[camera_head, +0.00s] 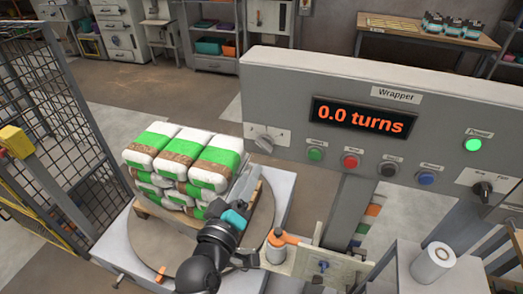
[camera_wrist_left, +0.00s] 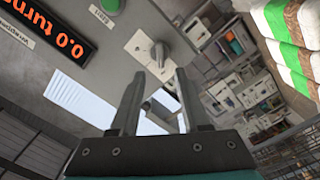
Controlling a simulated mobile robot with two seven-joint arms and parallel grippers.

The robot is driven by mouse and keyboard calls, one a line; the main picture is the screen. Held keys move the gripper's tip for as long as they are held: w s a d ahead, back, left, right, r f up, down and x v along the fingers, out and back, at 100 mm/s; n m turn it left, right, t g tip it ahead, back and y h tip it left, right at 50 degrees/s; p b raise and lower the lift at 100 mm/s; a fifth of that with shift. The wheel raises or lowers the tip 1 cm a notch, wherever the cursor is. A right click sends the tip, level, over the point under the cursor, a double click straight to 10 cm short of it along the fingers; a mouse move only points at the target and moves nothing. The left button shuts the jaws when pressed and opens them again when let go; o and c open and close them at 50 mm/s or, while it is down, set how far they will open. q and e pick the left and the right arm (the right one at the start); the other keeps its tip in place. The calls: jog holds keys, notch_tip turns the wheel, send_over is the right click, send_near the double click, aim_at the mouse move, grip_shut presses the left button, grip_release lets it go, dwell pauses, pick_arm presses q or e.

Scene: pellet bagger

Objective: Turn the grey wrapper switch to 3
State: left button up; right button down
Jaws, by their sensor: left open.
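The grey wrapper switch (camera_head: 264,139) sits at the left end of the grey control panel (camera_head: 300,85), on a white plate with small marks too fine to read. Which mark its knob points to I cannot tell. The switch (camera_wrist_left: 157,54) also shows in the left wrist view, just beyond the fingertips. My left gripper (camera_head: 246,182) is open, below the switch in the head view. In the left wrist view its fingers (camera_wrist_left: 160,76) are spread and empty, apart from the knob. The display (camera_head: 358,117) reads "0.0 turns". My right gripper is not in view.
Green (camera_head: 315,154), red (camera_head: 351,160), black (camera_head: 388,169) and blue (camera_head: 426,178) buttons line the panel, with a dark selector (camera_head: 482,189) at the right. Stacked bags (camera_head: 185,160) stand behind my left arm. An orange-topped bottle (camera_head: 276,247) stands below the panel.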

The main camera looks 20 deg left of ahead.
aim_at(263, 149)
pick_arm(q)
jog(key=w, duration=0.9)
jog(key=shift+d, duration=0.2)
jog(key=shift+c, duration=0.3)
grip_shut()
